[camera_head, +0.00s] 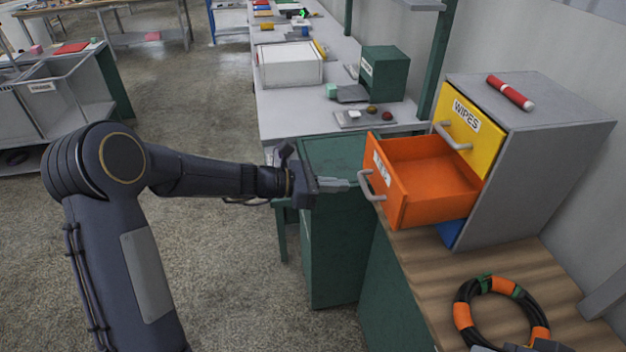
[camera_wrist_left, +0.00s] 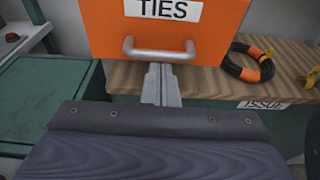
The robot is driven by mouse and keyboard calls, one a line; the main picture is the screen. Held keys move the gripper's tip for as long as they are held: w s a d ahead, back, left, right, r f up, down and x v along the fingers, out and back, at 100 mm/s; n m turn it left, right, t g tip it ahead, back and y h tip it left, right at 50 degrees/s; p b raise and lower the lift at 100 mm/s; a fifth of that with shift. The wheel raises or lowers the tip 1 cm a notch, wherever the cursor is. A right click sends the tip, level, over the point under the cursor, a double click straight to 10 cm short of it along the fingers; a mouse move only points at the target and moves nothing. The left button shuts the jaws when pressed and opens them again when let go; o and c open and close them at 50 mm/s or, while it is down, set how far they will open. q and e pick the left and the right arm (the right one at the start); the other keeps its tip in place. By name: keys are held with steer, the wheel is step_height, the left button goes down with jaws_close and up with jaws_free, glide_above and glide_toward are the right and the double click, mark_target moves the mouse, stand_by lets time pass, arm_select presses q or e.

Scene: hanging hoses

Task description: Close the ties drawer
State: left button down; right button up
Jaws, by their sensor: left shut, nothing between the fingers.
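The orange ties drawer (camera_head: 432,180) stands pulled well out of the grey cabinet (camera_head: 545,140), between the yellow wipes drawer (camera_head: 470,125) above and a blue drawer (camera_head: 450,233) below. Its grey handle (camera_head: 371,186) faces my left gripper (camera_head: 340,184). That gripper is shut and empty, its fingertips just short of the drawer front. In the left wrist view the fingers (camera_wrist_left: 160,78) point at the drawer front (camera_wrist_left: 165,35), just under the handle (camera_wrist_left: 160,54); I cannot tell whether they touch it. My right gripper is not clearly seen.
An orange and black hose ring (camera_head: 500,310) lies on the wooden counter (camera_head: 425,262) in front of the cabinet. A red tube (camera_head: 511,93) lies on the cabinet top. A green cabinet (camera_head: 335,235) stands below my left gripper. A workbench (camera_head: 285,120) runs behind.

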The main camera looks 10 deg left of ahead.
mark_target(362, 186)
arm_select(q)
steer(key=shift+x, duration=1.5)
steer(key=shift+w+d, duration=0.2)
steer(key=shift+d, duration=0.3)
steer(key=r+x, duration=0.1)
steer(key=x, duration=0.4)
steer(key=r+x, duration=0.1)
steer(key=x, duration=0.4)
steer(key=r+x, duration=0.1)
steer(key=x, duration=0.4)
steer(key=shift+w+d+r, duration=0.1)
steer(key=shift+w+d, duration=0.25)
steer(key=shift+d, duration=0.2)
steer(key=shift+w+d, duration=0.1)
steer(key=shift+d, duration=0.15)
steer(key=shift+r, duration=0.15)
steer(key=shift+d, duration=0.1)
steer(key=shift+r, duration=0.1)
